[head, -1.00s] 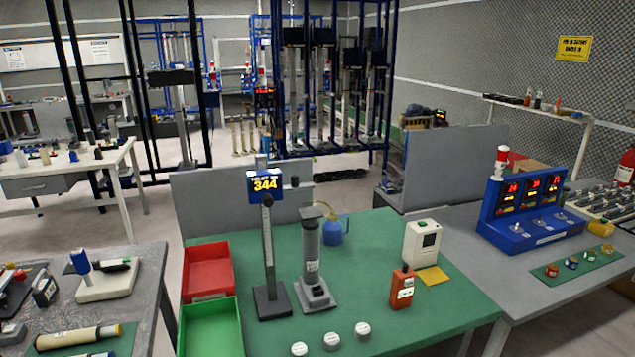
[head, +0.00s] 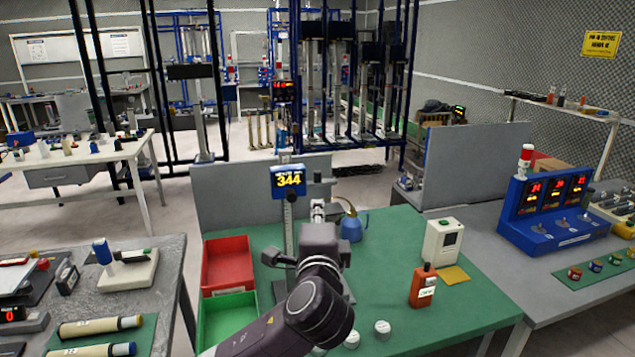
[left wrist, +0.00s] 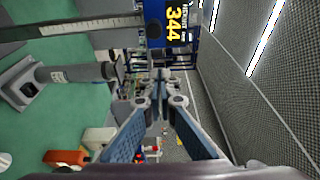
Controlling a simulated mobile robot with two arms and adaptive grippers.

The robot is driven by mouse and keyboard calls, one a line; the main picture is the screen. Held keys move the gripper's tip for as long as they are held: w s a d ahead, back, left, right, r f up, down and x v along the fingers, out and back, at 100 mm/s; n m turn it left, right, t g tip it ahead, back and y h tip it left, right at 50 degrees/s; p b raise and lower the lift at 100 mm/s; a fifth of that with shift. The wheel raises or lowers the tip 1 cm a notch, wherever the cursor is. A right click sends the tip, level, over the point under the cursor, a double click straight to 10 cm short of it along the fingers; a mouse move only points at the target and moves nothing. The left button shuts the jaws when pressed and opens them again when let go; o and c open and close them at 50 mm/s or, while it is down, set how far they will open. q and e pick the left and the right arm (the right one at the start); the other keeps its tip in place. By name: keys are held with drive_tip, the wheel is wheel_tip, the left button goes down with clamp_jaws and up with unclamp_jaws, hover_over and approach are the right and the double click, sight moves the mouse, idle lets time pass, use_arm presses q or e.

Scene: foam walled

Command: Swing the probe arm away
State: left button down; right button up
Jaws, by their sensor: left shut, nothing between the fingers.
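A height gauge with a blue display (head: 289,180) reading 344 stands on the green bench; its ruled post (head: 289,225) is partly hidden by my arm. A short piece, apparently the probe arm (head: 321,181), sticks out to the right at display height. My left gripper (head: 318,206) is shut and empty, just right of the post and below that piece; contact cannot be told. In the left wrist view, the closed fingers (left wrist: 160,84) are beside the display (left wrist: 172,22). The grey cylinder (left wrist: 70,72) on its stand shows there; my arm mostly hides it in the head view.
Red (head: 228,262) and green bins (head: 230,312) are at the bench's left. A blue oil can (head: 352,227) is close behind the gripper. An orange bottle (head: 423,286), a white box (head: 443,240) and white pucks (head: 382,329) stand to the right and front.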

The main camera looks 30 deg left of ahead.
drive_tip(key=shift+a, duration=0.15)
use_arm(q)
drive_tip(key=p, duration=0.5)
approach(317, 177)
drive_tip(key=x, duration=0.5)
drive_tip(key=shift+w+a+r, duration=0.2)
drive_tip(key=shift+w+a, duration=0.05)
drive_tip(key=shift+w+a+f, duration=0.15)
drive_tip(key=shift+w+a, duration=0.25)
drive_tip(key=shift+w, duration=0.2)
use_arm(e)
wheel_tip(317, 177, up, 5)
drive_tip(key=shift+s, duration=0.15)
